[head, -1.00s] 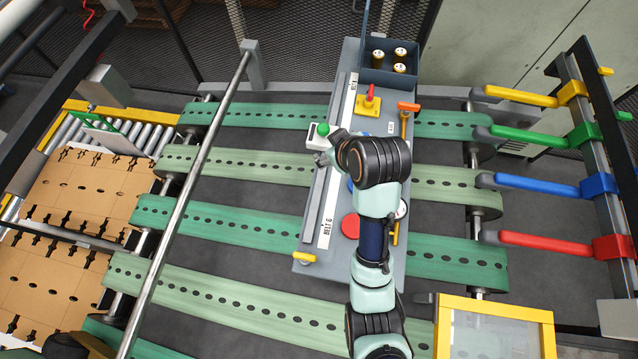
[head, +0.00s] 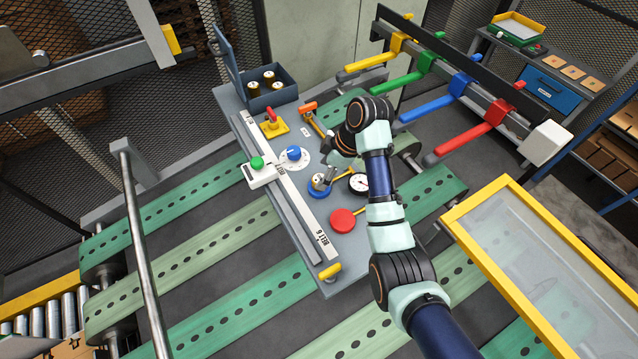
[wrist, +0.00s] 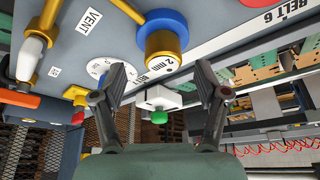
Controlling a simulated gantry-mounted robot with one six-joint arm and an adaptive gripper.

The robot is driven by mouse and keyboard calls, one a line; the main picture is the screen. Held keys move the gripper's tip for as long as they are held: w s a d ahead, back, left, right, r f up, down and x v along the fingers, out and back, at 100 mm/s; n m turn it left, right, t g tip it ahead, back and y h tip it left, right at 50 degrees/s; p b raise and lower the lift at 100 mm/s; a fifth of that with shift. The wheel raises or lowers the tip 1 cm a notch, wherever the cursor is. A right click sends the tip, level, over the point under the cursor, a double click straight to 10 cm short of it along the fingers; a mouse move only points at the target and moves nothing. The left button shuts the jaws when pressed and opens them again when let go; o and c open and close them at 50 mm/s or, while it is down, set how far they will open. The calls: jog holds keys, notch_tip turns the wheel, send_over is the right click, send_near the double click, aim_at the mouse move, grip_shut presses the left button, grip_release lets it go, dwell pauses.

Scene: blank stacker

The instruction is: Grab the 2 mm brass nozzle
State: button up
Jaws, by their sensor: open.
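The brass nozzle (wrist: 165,50) sits in a round blue collar (wrist: 163,20) on the grey panel, and its end is marked "2 mm" in the wrist view. In the head view the nozzle (head: 320,182) shows small on the blue disc, near the panel's middle. My gripper (wrist: 163,72) is open and empty, with one finger on each side of the nozzle's end in the picture. I cannot tell whether the fingertips reach around it or stop short of it. In the head view my gripper (head: 330,174) is close beside the nozzle, partly hidden by my wrist.
A white box with a green button (head: 259,170), a blue knob (head: 293,153), a gauge (head: 358,183) and a red disc (head: 342,220) crowd the panel. A blue-grey bin (head: 287,96) holding brass-topped cylinders stands at its far end. Green belts (head: 190,240) pass below.

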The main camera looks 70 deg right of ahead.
aim_at(320, 178)
jog(key=x, duration=0.3)
jog(key=shift+a+f, duration=0.15)
jog(key=shift+f, duration=0.15)
jog(key=c, duration=1.4)
